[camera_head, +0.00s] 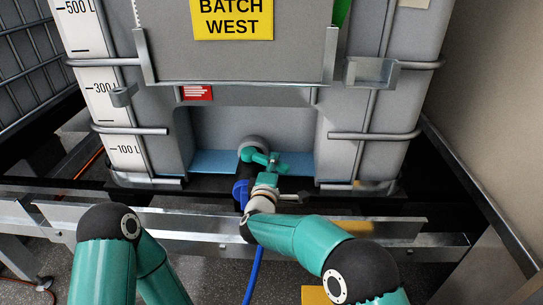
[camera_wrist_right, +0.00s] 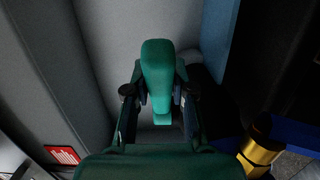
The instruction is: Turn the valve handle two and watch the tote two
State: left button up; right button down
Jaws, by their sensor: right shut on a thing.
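A large grey tote (camera_head: 230,65) with a yellow "BATCH WEST" sign fills the upper middle of the head view. Its outlet valve sits in the recess at the bottom, with a green valve handle (camera_wrist_right: 158,75) that shows large in the right wrist view. My right gripper (camera_wrist_right: 158,96) is shut on this handle, with one finger on each side. In the head view my right gripper (camera_head: 266,172) reaches up to the valve and partly hides it. I cannot tell the handle's exact angle there. My left arm bends at the lower left; its gripper is out of view.
A blue hose (camera_head: 254,272) hangs below the valve. A metal rail (camera_head: 180,222) runs across in front of the tote. A caged container (camera_head: 30,60) stands at the left, and a plain wall (camera_head: 495,90) closes the right. A brass fitting (camera_wrist_right: 260,148) shows in the right wrist view.

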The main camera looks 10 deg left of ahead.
jog(key=shift+s+f, duration=0.1)
jog(key=shift+f, duration=0.2)
